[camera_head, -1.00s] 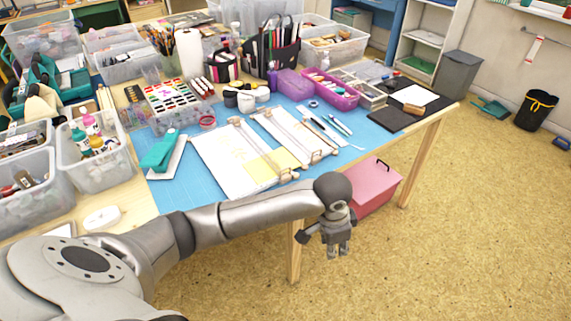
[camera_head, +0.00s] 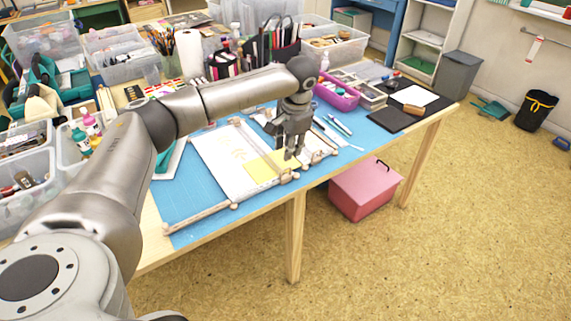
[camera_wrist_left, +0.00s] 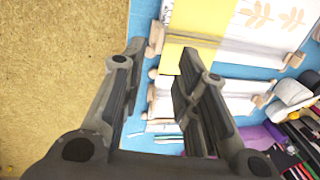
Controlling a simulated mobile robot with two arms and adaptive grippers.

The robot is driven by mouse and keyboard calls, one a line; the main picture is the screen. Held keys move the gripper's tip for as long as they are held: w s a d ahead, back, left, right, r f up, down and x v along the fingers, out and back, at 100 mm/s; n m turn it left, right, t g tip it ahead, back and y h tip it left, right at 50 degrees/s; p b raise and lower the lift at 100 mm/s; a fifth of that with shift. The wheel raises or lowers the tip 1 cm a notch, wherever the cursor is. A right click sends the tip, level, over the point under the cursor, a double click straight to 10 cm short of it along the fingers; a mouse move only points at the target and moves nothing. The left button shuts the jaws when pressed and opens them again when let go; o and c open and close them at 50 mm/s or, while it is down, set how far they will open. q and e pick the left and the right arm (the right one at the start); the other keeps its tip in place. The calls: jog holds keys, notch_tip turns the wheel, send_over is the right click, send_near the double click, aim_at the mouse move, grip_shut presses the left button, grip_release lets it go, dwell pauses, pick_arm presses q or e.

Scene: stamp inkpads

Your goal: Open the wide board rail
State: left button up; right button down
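The wide white board (camera_head: 215,160) with a yellow sheet (camera_head: 262,170) lies on the blue mat. My left gripper (camera_head: 292,154) points down above the board's front right part, beside the yellow sheet. It partly hides the narrower board (camera_head: 318,148). In the wrist view my gripper's fingers (camera_wrist_left: 160,60) are apart with nothing held between them. My right gripper is out of view.
Pens (camera_head: 338,125) and a purple tray (camera_head: 337,95) lie to the right. Plastic bins (camera_head: 25,180) stand at left. My left arm covers part of the table's back and left.

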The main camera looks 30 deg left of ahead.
aim_at(285, 169)
pick_arm(q)
jog(key=f, duration=0.2)
jog(key=a+f, duration=0.1)
jog(key=f, duration=0.5)
jog(key=shift+w+a+f, duration=0.15)
jog(key=shift+w+a, duration=0.15)
grip_shut()
